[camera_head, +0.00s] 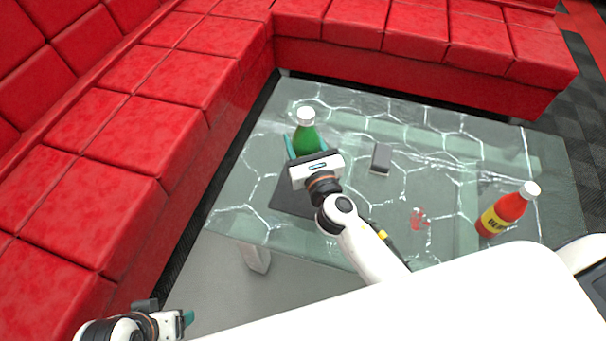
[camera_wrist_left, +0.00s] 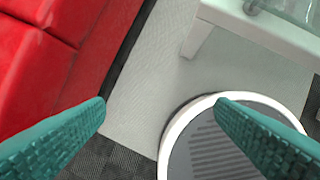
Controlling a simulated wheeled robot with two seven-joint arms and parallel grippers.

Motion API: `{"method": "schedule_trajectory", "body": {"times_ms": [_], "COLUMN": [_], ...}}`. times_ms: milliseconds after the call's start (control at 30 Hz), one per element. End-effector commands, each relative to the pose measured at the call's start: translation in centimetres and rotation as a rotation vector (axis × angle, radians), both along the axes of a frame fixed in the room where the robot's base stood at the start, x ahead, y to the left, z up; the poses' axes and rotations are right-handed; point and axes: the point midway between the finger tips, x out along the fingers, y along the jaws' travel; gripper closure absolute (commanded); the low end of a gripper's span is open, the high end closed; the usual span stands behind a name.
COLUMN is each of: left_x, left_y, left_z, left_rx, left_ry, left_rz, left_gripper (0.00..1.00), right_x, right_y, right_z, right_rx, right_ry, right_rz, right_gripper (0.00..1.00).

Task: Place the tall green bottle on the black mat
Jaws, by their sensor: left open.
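The green bottle (camera_head: 306,136) with a white cap stands nearly upright on the far left part of the glass table. My right gripper (camera_head: 306,142) reaches in from the near side, with one teal finger on each side of the bottle. The gripper body hides the bottle's lower part and base. I cannot tell whether the fingers press on it or whether it touches the table. The black mat (camera_head: 286,198) lies just on the near side, partly hidden under that gripper. My left gripper (camera_head: 186,318) is low at the bottom left, open and empty; its fingers also show in the left wrist view (camera_wrist_left: 160,101).
A red bottle (camera_head: 505,210) with a yellow label stands at the table's right. A small grey block (camera_head: 381,158) and a red patch (camera_head: 420,218) lie on the glass table (camera_head: 440,150). A red sofa (camera_head: 180,75) borders the left and back.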

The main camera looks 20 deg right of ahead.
Motion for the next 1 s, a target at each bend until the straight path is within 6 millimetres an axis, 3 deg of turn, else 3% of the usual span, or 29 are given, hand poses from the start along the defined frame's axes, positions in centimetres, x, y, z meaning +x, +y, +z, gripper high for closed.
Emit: {"method": "schedule_trajectory", "body": {"times_ms": [33,200,433,867,1000], "left_x": [0.1,4.9,9.6,12.5,13.9], "left_y": [-0.1,-1.6,-3.1,-4.4,-5.1], "left_z": [-1.1,0.4,3.0,6.1,8.4], "left_rx": [-0.004,-0.053,-0.113,-0.168,-0.206], "left_ry": [-0.005,-0.256,-0.547,-0.794,-0.961], "left_rz": [-0.001,-0.023,-0.044,-0.059,-0.069], "left_gripper": [0.22,0.22,0.22,0.22,0.22], "right_x": [0.0,0.0,0.0,0.0,0.0], "right_y": [0.0,0.0,0.0,0.0,0.0], "right_z": [-1.0,-2.0,-3.5,-4.7,-5.7], "right_rx": [0.002,0.002,0.003,0.001,0.002], "right_ry": [-0.002,-0.003,-0.003,-0.003,-0.002], "right_rz": [0.000,-0.001,-0.001,0.000,-0.001], "right_gripper": [0.89,0.89,0.89,0.89,0.89]}}
